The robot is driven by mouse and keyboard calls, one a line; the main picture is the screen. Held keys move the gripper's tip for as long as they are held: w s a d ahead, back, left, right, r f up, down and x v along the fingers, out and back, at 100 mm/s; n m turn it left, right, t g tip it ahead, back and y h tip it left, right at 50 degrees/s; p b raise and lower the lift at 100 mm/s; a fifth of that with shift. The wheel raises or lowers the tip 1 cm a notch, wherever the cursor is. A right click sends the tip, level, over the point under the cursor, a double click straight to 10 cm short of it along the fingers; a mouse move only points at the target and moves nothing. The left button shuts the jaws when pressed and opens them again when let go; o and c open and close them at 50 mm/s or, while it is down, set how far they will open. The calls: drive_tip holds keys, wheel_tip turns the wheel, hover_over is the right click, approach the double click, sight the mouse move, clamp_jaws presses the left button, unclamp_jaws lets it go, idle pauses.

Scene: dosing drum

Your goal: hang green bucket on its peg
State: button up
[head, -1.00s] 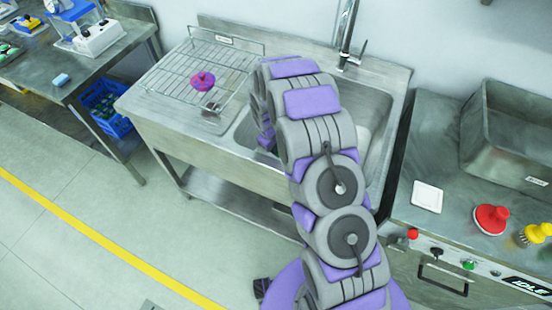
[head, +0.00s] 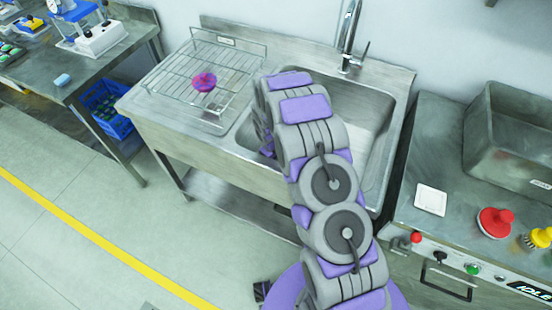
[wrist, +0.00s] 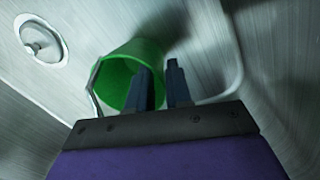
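The green bucket (wrist: 117,78) shows in the wrist view, inside the metal sink, with its open mouth facing my camera. A thin metal handle (wrist: 93,88) runs along its left side. My gripper (wrist: 158,68) is open at the bucket's right rim. Its left finger overlaps the bucket's mouth and its right finger is just outside the wall. I cannot tell whether either finger touches it. In the head view my arm hides the bucket and the gripper, which are down in the sink (head: 370,105). I cannot make out a peg in either view.
The sink drain (wrist: 40,40) lies left of the bucket. In the head view a wire rack (head: 175,75) with a pink object (head: 204,82) is left of the basin. A tap (head: 348,40) stands behind it. A bench with a red-knobbed item (head: 495,221) is at right.

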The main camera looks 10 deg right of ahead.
drive_tip(key=shift+o, duration=1)
drive_tip(key=shift+f+b, duration=0.15)
drive_tip(key=shift+b, duration=0.25)
wheel_tip(320, 180, up, 18)
drive_tip(key=s+a+p, duration=0.1)
drive_tip(key=a+p, duration=0.1)
drive_tip(key=p, duration=0.3)
drive_tip(key=shift+s+f, duration=0.25)
drive_tip(key=shift+s, duration=0.05)
